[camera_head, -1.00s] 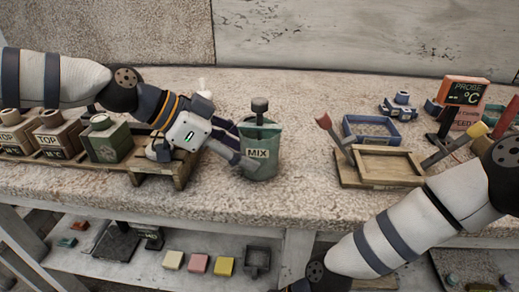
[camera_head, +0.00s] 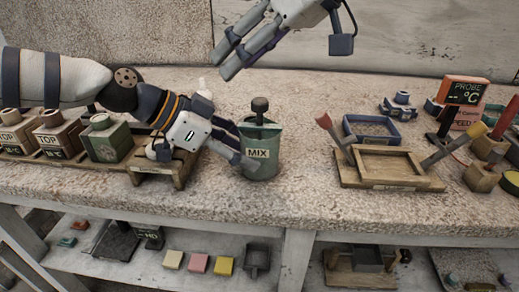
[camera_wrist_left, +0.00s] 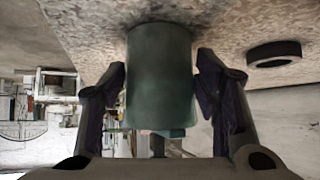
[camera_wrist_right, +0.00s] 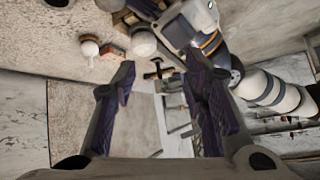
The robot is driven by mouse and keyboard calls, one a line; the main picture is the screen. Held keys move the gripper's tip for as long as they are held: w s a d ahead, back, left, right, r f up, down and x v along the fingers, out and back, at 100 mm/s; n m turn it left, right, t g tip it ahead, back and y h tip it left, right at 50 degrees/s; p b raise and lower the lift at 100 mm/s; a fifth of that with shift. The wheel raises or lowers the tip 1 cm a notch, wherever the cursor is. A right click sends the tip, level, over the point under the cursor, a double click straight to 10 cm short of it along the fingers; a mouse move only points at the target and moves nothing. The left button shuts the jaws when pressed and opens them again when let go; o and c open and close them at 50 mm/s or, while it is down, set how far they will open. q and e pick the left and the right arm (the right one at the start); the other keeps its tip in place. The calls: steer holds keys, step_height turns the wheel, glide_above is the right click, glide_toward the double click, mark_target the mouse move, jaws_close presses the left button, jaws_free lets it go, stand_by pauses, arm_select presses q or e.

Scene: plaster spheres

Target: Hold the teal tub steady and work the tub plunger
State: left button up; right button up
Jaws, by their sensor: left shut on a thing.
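The teal tub (camera_head: 262,168), labelled MIX, stands upright on the bench. Its plunger has a dark knob (camera_head: 260,105) that rises above the rim. My left gripper (camera_head: 243,157) is shut on the tub's side from the left; in the left wrist view the tub (camera_wrist_left: 160,75) sits between both fingers. My right gripper (camera_head: 228,62) hangs in the air, above and slightly left of the knob, apart from it. In the right wrist view its fingers (camera_wrist_right: 160,68) are spread with nothing between them, and the dark plunger handle (camera_wrist_right: 158,70) shows beyond.
A wooden rack (camera_head: 172,178) with TOP blocks and a green block (camera_head: 107,140) stands left of the tub. A wooden tray (camera_head: 390,166), a blue tray (camera_head: 371,128) and a probe display (camera_head: 463,92) are to the right. The bench between tub and wooden tray is clear.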

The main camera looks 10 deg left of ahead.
mark_target(267, 106)
steer(key=shift+w+d+r+t+h, duration=0.2)
steer(key=shift+w+d+r+t, duration=0.25)
steer(key=shift+w+d, duration=0.15)
steer(key=shift+w+d+r+t+h, duration=0.2)
steer(key=shift+w+d+r+t, duration=0.2)
steer(key=shift+d, duration=0.25)
steer(key=shift+w+d+f, duration=0.15)
steer(key=shift+f, duration=0.1)
step_height(267, 106, down, 11)
steer(key=shift+r, duration=0.2)
steer(key=shift+c, duration=0.2)
jaws_close()
